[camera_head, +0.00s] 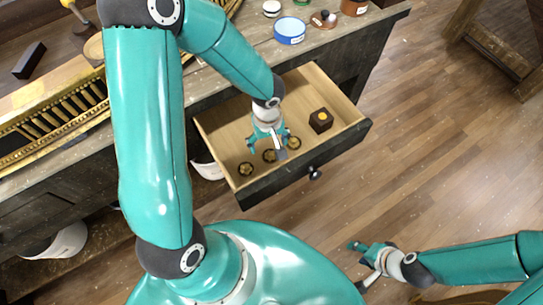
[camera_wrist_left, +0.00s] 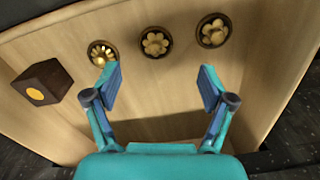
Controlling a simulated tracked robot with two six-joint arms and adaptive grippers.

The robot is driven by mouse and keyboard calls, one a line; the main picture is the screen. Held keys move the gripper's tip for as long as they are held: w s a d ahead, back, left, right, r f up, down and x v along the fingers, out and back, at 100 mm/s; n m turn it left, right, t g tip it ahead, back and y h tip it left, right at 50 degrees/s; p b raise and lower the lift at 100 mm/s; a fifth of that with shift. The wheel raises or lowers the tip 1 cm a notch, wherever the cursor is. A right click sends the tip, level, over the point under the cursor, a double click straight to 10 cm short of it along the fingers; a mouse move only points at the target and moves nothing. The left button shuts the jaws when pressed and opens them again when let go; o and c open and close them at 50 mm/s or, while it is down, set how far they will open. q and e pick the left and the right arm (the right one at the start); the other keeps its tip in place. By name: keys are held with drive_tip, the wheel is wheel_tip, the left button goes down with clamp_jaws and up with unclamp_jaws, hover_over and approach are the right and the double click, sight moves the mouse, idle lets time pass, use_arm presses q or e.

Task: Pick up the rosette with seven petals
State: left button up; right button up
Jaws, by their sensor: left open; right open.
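Three round gilt rosettes lie in a row on the floor of the open drawer. In the left wrist view, the left rosette (camera_wrist_left: 101,53) has narrower, more numerous petals than the middle rosette (camera_wrist_left: 156,42) and the right rosette (camera_wrist_left: 213,30); I cannot count its petals surely. The head view shows the same rosettes: the narrow-petalled one (camera_head: 294,143) nearest the dark cube, the middle one (camera_head: 269,156), and the far-left one (camera_head: 246,169). My left gripper (camera_head: 267,144) is open and empty over the drawer, pointing down near the middle rosette. My right gripper (camera_head: 360,266) is open and empty outside the drawer.
A dark cube with a yellow spot (camera_head: 320,120) sits in the drawer (camera_head: 352,136), right of the rosettes. On the worktop stand a blue tin (camera_head: 289,31) and small pots. A gilt frame (camera_head: 55,112) lies at left. The drawer walls surround the rosettes closely.

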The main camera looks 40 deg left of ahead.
sight(269, 155)
use_arm(q)
drive_tip(key=shift+w+f, duration=0.15)
drive_tip(key=shift+f, duration=1.55)
drive_tip(key=shift+w+f, duration=0.15)
drive_tip(key=shift+f, duration=1.55)
drive_tip(key=c, duration=1.1)
drive_tip(key=shift+s, duration=0.1)
drive_tip(key=shift+c, duration=0.9)
drive_tip(key=shift+c, duration=0.2)
drive_tip(key=shift+s, duration=0.1)
clamp_jaws()
